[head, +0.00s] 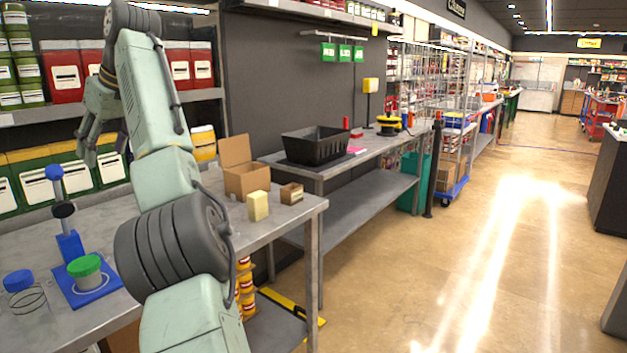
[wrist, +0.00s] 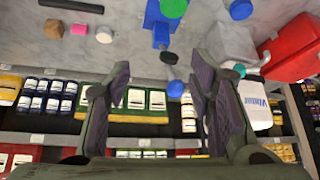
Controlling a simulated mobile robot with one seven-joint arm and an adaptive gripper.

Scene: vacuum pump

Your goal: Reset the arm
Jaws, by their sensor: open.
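My arm rises through the left half of the head view and bends over at the top left. My gripper (head: 88,150) hangs above the left end of the metal table, in front of the shelf. In the wrist view my gripper (wrist: 163,85) has its two fingers spread wide with nothing between them. The blue vacuum pump stand (head: 70,245) is on the table, with a green-lidded jar (head: 85,272) on its base. The stand also shows in the wrist view (wrist: 161,35), beyond the fingertips.
A blue-lidded jar (head: 22,290) stands left of the pump. An open cardboard box (head: 246,180), a yellow block (head: 258,206) and a small brown box (head: 291,193) are at the table's right end. A black basket (head: 315,148) sits on the far bench. Aisle floor is clear at right.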

